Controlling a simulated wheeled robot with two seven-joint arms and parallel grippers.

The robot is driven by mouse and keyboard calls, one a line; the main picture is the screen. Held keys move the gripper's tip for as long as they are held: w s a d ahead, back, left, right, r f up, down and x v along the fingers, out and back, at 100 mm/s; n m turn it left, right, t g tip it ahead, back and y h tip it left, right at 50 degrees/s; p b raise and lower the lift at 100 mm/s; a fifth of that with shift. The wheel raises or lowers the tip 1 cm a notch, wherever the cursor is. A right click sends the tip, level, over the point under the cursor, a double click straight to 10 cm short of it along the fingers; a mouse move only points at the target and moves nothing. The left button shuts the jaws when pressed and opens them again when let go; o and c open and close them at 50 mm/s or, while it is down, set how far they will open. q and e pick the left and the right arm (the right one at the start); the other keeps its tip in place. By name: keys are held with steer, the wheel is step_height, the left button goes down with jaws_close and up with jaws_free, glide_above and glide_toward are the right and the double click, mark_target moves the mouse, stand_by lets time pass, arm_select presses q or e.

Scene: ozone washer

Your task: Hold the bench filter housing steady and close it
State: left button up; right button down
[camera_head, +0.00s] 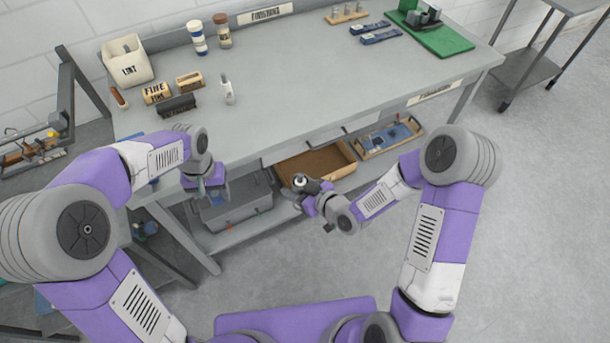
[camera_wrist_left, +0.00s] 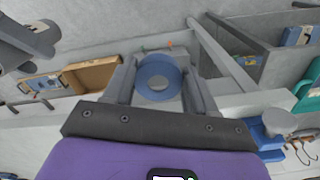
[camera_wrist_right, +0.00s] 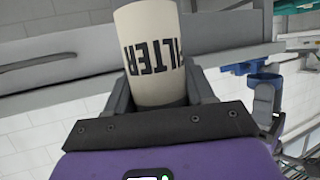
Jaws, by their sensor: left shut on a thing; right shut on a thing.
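My left gripper (camera_head: 207,184) is in front of the bench's left part, below the top's edge. In the left wrist view its fingers (camera_wrist_left: 160,88) are shut on a round blue part (camera_wrist_left: 152,68) with a grey centre, seen end-on. My right gripper (camera_head: 308,196) is farther right, also in front of the bench. In the right wrist view its fingers (camera_wrist_right: 160,88) are shut on a cream cylinder (camera_wrist_right: 152,55) lettered FILTER. The cylinder shows only as a small pale and dark end (camera_head: 299,181) in the head view. The two held parts are well apart.
The grey bench (camera_head: 300,95) carries a LINT bin (camera_head: 127,62), labelled blocks, bottles (camera_head: 197,38) and a green mat (camera_head: 435,38). Below are an open brown box (camera_head: 318,163), a tray (camera_head: 388,137) and a grey case (camera_head: 235,205). Free air separates my grippers.

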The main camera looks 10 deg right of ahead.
stand_by(0.3)
